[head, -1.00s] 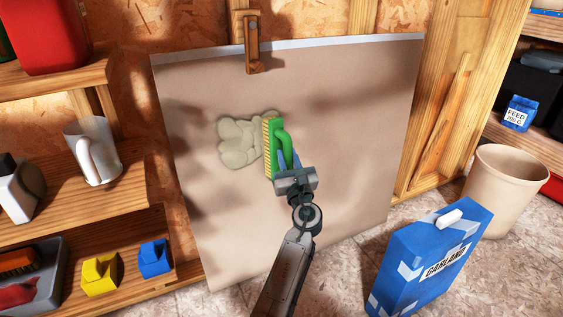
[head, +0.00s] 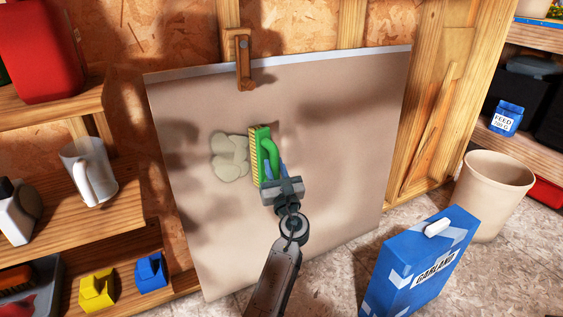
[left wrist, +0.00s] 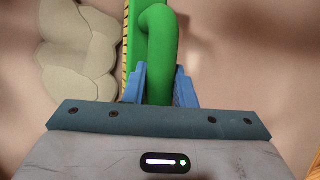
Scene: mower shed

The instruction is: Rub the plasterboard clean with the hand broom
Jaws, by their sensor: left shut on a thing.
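The plasterboard (head: 330,140) is a large tan sheet leaning upright against the wall. A pale grey-green smear (head: 229,160) marks its left-centre part; it also shows at the upper left of the left wrist view (left wrist: 75,50). My left gripper (head: 278,178) is shut on the green handle of the hand broom (head: 269,150). The broom's yellow bristles face left, at the right edge of the smear. Whether the bristles touch the board I cannot tell. In the left wrist view the blue fingers (left wrist: 158,88) lie on both sides of the green handle. My right gripper is not in view.
A wooden catch (head: 243,60) overlaps the board's top edge. Shelves at left hold a white jug (head: 90,172), a red container (head: 40,48) and yellow and blue items. A blue carton (head: 420,262) and a beige bin (head: 493,190) stand at lower right.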

